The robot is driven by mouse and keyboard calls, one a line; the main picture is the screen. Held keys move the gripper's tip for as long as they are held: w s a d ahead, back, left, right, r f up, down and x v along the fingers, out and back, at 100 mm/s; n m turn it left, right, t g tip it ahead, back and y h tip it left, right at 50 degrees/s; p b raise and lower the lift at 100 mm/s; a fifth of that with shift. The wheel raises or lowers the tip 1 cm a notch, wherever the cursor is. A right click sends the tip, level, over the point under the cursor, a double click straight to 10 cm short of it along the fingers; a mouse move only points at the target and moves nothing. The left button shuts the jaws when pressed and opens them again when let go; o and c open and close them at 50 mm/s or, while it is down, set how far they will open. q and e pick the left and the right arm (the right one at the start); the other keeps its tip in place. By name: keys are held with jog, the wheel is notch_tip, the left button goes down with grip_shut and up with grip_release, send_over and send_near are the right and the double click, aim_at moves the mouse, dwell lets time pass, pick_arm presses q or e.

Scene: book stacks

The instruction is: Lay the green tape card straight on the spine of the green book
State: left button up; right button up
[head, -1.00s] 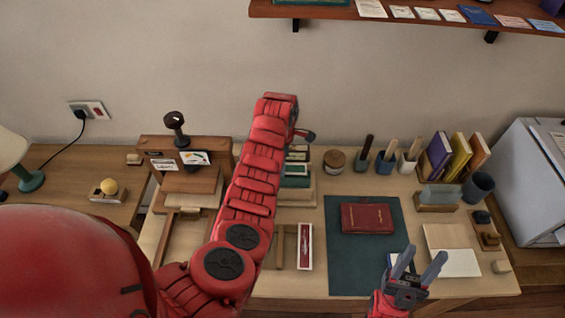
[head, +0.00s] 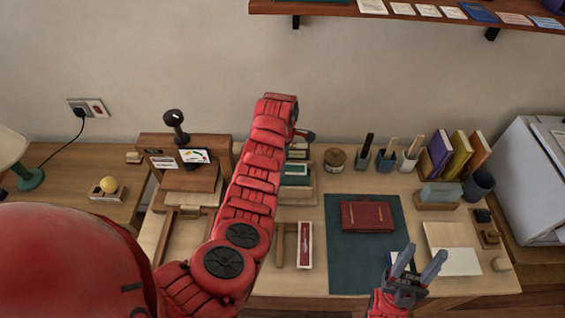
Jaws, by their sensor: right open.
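A dark green book-like block (head: 296,181) lies in a wooden holder behind my left arm, partly hidden by it. I cannot tell for sure that it is the green book, and I cannot pick out the green tape card. My left arm reaches up across the desk. Its gripper (head: 305,135) is small and dark at the arm's far end, above the holder, and its jaws cannot be made out. My right gripper (head: 418,265) is open and empty at the desk's front edge, below and right of the red book (head: 367,216).
The red book lies on a dark green mat (head: 350,270). A narrow red-and-white box (head: 305,245) lies left of the mat. Pen cups (head: 386,162) and upright books (head: 460,155) stand at the back right. A wooden board and white sheet (head: 455,262) lie at the right.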

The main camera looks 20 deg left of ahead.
pick_arm(q)
jog(key=shift+f+b, duration=0.3)
jog(key=shift+f, duration=0.35)
dwell(0.7)
jog(key=o, duration=1.4)
jog(key=shift+r, duration=0.1)
jog(key=shift+r+p, duration=1.35)
jog(key=shift+r, duration=0.8)
jog(key=shift+r+p, duration=0.55)
jog(key=shift+r, duration=0.75)
